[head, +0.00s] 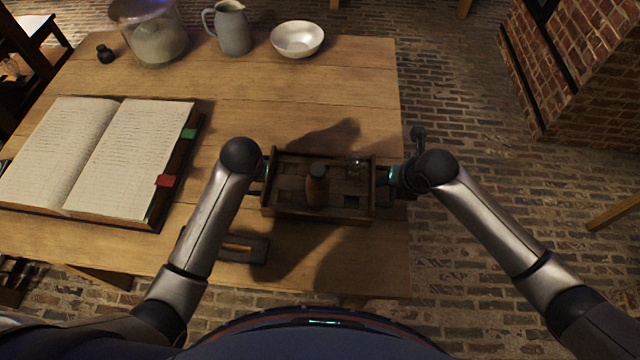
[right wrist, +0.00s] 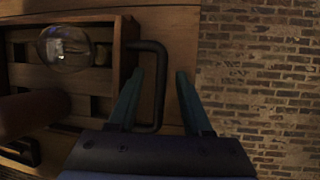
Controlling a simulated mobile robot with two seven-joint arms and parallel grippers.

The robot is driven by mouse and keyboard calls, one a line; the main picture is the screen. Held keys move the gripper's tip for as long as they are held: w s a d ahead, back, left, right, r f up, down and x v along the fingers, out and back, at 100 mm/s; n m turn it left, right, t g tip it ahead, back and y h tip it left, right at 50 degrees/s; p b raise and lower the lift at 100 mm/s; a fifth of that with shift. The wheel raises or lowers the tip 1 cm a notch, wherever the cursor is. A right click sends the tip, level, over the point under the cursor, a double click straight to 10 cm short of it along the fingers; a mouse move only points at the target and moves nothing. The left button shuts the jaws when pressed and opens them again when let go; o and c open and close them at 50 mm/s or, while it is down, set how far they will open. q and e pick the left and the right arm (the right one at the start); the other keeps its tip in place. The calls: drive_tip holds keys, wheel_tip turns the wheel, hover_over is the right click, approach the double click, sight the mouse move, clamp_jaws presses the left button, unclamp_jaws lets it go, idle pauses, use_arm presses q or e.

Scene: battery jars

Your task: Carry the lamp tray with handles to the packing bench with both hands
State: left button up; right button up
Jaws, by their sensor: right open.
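The lamp tray (head: 290,211), a dark wooden box with compartments, sits on the wooden table near its right edge. It holds a brown bottle-like object (head: 317,188) and a clear glass bulb (head: 356,163); the bulb also shows in the right wrist view (right wrist: 65,48). My right gripper (head: 393,178) is at the tray's right end. In the right wrist view its open fingers (right wrist: 158,95) stand on either side of the dark handle (right wrist: 160,62). My left gripper (head: 265,170) is at the tray's left end; its fingers and the left handle are mostly hidden by the arm.
An open book (head: 85,155) lies on the left of the table. A glass jar (head: 155,35), a grey jug (head: 232,28) and a white bowl (head: 298,39) stand at the back. A dark flat object (head: 243,249) lies in front of the tray.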

use_arm(q)
drive_tip(key=c, duration=0.4)
use_arm(e)
drive_tip(key=c, duration=0.4)
use_arm(q)
clamp_jaws()
use_arm(e)
clamp_jaws()
use_arm(q)
drive_tip(key=shift+r, duration=0.1)
use_arm(e)
drive_tip(key=shift+w+r, duration=0.1)
